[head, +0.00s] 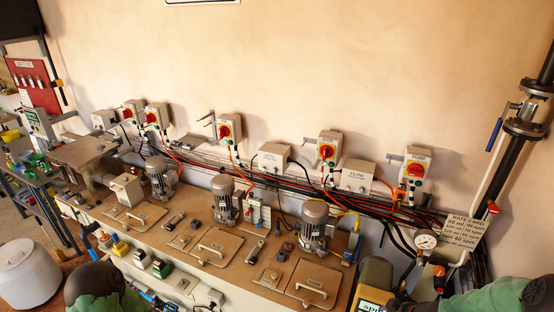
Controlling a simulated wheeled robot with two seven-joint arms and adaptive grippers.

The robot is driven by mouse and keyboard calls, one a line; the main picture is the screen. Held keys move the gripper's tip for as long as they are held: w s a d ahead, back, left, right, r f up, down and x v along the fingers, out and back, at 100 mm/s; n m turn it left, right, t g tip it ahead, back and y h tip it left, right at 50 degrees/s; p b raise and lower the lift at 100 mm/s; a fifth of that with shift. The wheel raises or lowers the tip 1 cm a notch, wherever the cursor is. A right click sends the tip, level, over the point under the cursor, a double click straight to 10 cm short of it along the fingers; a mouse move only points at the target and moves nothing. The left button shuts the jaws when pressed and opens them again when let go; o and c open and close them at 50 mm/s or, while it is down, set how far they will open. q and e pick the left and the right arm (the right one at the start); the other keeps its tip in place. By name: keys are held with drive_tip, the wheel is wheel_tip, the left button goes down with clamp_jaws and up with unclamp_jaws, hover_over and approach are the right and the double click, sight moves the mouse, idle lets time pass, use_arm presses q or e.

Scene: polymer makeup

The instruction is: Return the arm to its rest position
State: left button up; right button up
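My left arm (92,283) shows as a green and dark rounded part at the bottom left edge, in front of the bench. Its gripper fingers cannot be made out. My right arm (495,298) comes in as a green part at the bottom right corner. A dark part shows at its left end, beside a beige device with a lit green display (373,306). The fingers there are cut off or too small to read. I see nothing clearly held by either arm.
A brown bench (150,235) carries several motors, including one at the middle (224,198), and hatches with handles (215,246). Red-knobbed switch boxes (229,127) line the wall above cables. A pressure gauge (425,240), a rate card (462,231) and a black pipe (505,150) stand right. A white drum (28,284) stands lower left.

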drive_tip(key=s+a+f+m+g+y+b, duration=0.25)
drive_tip(key=a+f+b, duration=1.15)
drive_tip(key=a+f, duration=0.7)
use_arm(q)
wheel_tip(320, 180, down, 26)
drive_tip(key=b, duration=1.1)
drive_tip(key=shift+r, duration=0.2)
drive_tip(key=shift+o, duration=0.5)
drive_tip(key=shift+s+a+f, duration=0.1)
use_arm(e)
drive_tip(key=s+a+f+m+g, duration=0.1)
drive_tip(key=s+a+f, duration=0.2)
drive_tip(key=s+f, duration=0.3)
drive_tip(key=s+a+f+m+g+h, duration=0.1)
drive_tip(key=s+a+f+g, duration=0.1)
drive_tip(key=s+a+f, duration=0.2)
drive_tip(key=s+f, duration=0.3)
drive_tip(key=f, duration=0.5)
drive_tip(key=shift+f, duration=0.25)
drive_tip(key=shift+m+h, duration=0.25)
